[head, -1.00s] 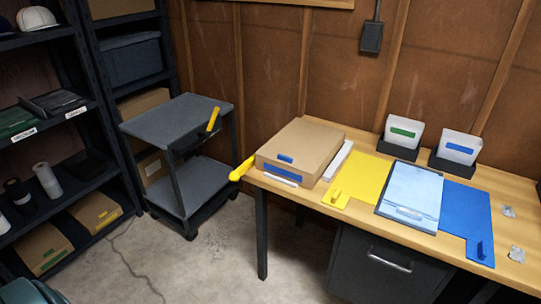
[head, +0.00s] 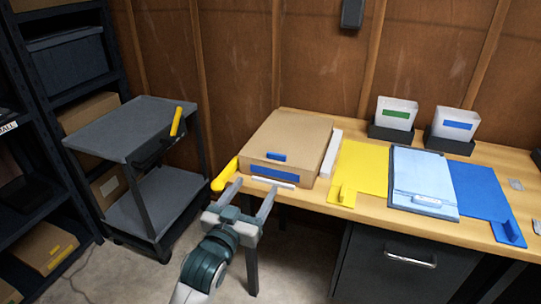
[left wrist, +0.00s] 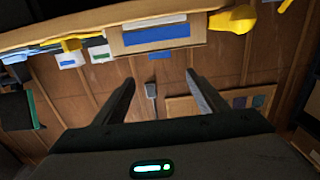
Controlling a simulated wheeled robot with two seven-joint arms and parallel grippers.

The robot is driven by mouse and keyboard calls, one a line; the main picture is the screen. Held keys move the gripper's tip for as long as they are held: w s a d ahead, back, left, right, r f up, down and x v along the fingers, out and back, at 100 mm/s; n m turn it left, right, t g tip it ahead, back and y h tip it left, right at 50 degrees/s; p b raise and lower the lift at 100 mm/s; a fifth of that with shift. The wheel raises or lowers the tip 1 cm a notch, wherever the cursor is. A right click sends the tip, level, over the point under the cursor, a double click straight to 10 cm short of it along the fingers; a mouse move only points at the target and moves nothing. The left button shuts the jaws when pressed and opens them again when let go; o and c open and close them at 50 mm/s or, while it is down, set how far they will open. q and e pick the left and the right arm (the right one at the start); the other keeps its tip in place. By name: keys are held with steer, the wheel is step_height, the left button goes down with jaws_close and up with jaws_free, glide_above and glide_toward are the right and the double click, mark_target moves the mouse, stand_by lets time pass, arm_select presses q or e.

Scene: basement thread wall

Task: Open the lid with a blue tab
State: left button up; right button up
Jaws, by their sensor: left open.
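A brown cardboard box (head: 286,147) stands shut on the wooden table's left end. Its lid has a small blue tab (head: 276,157) at the front edge, and a blue label (head: 275,173) is on the front face. My left gripper (head: 255,187) is open and empty just in front of the box, below the tab, with its fingers pointing at the box. The left wrist view is upside down; the box front (left wrist: 198,37) and blue tab (left wrist: 158,56) show beyond the open fingers (left wrist: 160,80), apart from them. My right gripper is not in view.
A yellow handle (head: 225,174) sticks out left of the box. A white strip (head: 331,154) lies right of it, then a yellow mat (head: 362,168), a light-blue clipboard (head: 422,175) and a blue mat (head: 483,187). A grey cart (head: 130,128) stands left.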

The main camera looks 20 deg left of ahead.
mark_target(276, 155)
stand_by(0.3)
arm_select(q)
steer(key=w, duration=1.6)
steer(key=shift+w+d+p, duration=0.25)
steer(key=shift+d+p, duration=0.1)
steer(key=shift+p, duration=0.05)
steer(key=shift+w+f, duration=0.1)
steer(key=shift+w, duration=0.35)
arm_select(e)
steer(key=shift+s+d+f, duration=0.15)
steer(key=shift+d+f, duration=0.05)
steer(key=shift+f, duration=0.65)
arm_select(q)
steer(key=c, duration=1.5)
steer(key=shift+r, duration=0.2)
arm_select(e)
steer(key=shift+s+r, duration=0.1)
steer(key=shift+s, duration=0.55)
